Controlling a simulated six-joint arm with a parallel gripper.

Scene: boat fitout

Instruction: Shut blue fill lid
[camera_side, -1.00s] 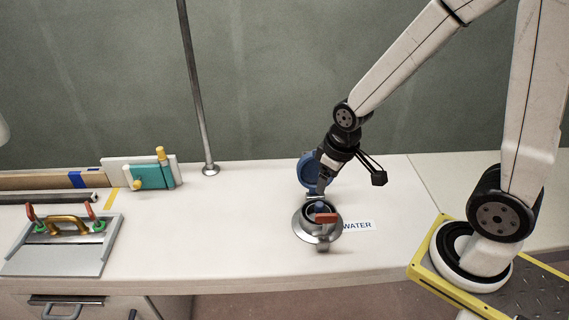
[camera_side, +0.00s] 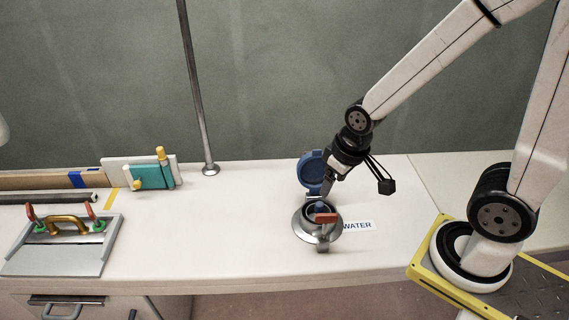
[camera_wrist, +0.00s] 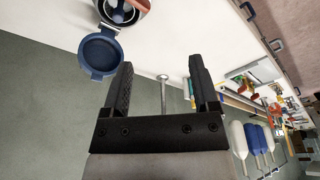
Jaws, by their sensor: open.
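The blue fill lid (camera_side: 311,167) stands open, tilted up at the back of the round metal fill fitting (camera_side: 302,227) on the white bench. My gripper (camera_side: 329,186) is above and just right of the lid's hinge side, partly in front of the lid. In the wrist view my gripper (camera_wrist: 160,80) is open with nothing between its fingers.
A "WATER" label (camera_side: 357,225) lies right of the fitting. A thin metal post (camera_side: 196,90) rises behind. The bench between is clear.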

